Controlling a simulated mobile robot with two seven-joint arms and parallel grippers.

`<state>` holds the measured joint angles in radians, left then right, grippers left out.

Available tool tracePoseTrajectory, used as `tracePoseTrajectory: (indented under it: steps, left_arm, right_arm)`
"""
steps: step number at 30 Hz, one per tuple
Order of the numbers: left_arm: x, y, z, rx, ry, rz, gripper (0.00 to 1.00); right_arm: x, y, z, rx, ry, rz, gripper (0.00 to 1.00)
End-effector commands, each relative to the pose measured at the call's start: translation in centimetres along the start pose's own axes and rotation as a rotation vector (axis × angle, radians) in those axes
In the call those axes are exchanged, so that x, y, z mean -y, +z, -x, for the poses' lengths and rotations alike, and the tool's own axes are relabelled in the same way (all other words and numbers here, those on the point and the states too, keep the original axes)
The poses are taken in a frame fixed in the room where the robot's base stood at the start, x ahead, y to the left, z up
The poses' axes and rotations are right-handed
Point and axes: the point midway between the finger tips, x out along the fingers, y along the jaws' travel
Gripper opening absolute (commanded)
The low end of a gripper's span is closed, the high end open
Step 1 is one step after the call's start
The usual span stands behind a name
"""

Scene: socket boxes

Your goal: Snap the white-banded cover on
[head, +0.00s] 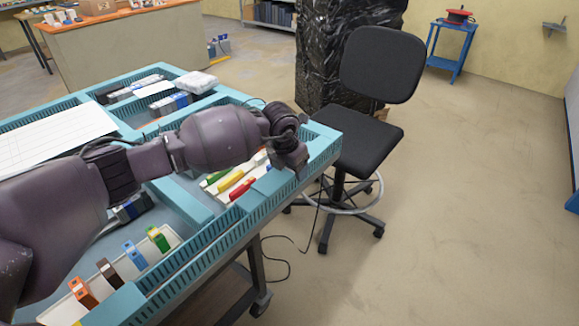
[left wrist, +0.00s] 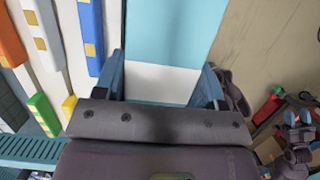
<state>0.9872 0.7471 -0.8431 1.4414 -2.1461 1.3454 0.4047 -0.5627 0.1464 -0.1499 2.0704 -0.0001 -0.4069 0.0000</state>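My left arm reaches from the left across the blue bench, with its gripper (head: 292,155) above the right rim. In the left wrist view its two blue fingers (left wrist: 163,85) stand wide apart, with a plain white surface (left wrist: 160,85) filling the gap. I cannot tell whether it is gripped or lies behind. Below the gripper, a white tray (head: 212,193) holds green, yellow (head: 230,180) and red (head: 242,190) pieces. In the wrist view I see orange (left wrist: 10,40), pale grey (left wrist: 42,30) and blue (left wrist: 91,35) pieces. I cannot identify a white-banded cover. My right gripper is out of view.
A near tray (head: 178,242) holds orange, brown, blue and green pieces. Grey and blue parts (head: 170,103) lie in a far bay beside a white package (head: 196,82). A black chair (head: 360,145) stands close to the bench's right corner. Open floor lies right.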

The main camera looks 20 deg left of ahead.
Motion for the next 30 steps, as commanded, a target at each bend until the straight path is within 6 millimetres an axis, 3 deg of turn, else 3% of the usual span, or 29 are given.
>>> tracePoseTrajectory:
  steps: [1,7,30]
  left_arm:
    - [-0.01,-0.02,-0.02,0.000,0.000,0.000,0.47]
    - [-0.01,-0.03,-0.03,-0.001,0.000,0.000,0.18]
    - [-0.01,0.09,0.41,0.000,0.000,0.000,0.18]
  right_arm:
    - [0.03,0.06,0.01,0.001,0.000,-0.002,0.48]
    - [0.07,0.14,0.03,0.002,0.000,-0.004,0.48]
    - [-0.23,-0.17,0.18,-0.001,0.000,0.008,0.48]
